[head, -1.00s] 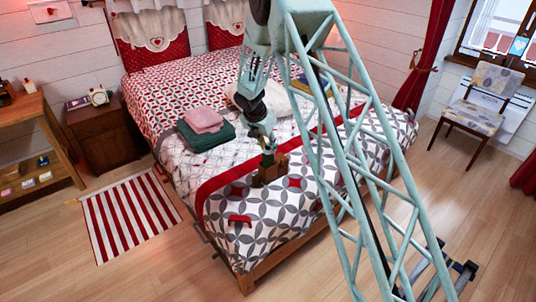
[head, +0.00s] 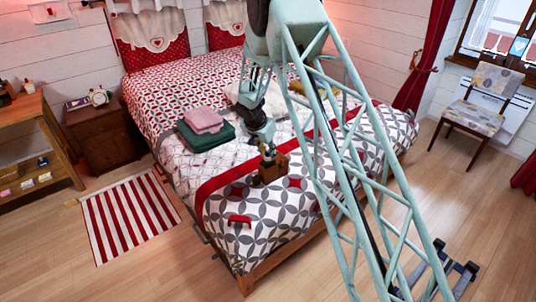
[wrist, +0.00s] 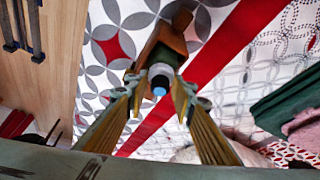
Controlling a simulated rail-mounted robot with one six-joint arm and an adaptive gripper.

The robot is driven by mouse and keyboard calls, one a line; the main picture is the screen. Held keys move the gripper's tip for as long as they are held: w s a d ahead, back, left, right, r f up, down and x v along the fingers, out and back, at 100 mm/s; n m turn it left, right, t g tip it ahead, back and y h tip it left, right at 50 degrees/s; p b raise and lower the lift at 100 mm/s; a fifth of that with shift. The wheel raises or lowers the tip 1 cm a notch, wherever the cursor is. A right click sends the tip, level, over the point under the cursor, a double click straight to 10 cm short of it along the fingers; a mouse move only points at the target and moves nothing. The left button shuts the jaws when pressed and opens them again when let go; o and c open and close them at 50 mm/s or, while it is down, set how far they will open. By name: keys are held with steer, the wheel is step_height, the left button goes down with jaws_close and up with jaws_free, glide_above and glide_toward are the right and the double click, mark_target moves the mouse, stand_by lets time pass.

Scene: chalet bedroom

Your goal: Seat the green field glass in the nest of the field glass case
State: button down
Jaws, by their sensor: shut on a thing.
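The field glass case (head: 271,172) is a brown box standing on the bed near the red band. In the wrist view its brown wall (wrist: 165,35) shows just past the fingertips. My gripper (head: 267,152) is above the case, pointing down. In the wrist view my gripper (wrist: 158,92) is shut on the field glass (wrist: 160,73), whose dark round end with a blue lens faces the camera. The far end of the glass and the nest are hidden, so I cannot tell whether the glass touches the case.
The bed (head: 245,245) has a patterned cover. Folded green and pink towels (head: 203,122) lie left of my arm. A yellowish object (head: 318,88) lies behind my arm. The cover around the case is mostly clear.

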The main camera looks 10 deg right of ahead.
steer(key=shift+f, duration=0.1)
steer(key=c, duration=2.2)
jaws_free()
steer(key=shift+s+a+r, duration=0.1)
steer(key=shift+a+r, duration=0.05)
steer(key=shift+r, duration=0.45)
steer(key=shift+p+v, duration=0.75)
steer(key=shift+v, duration=4.75)
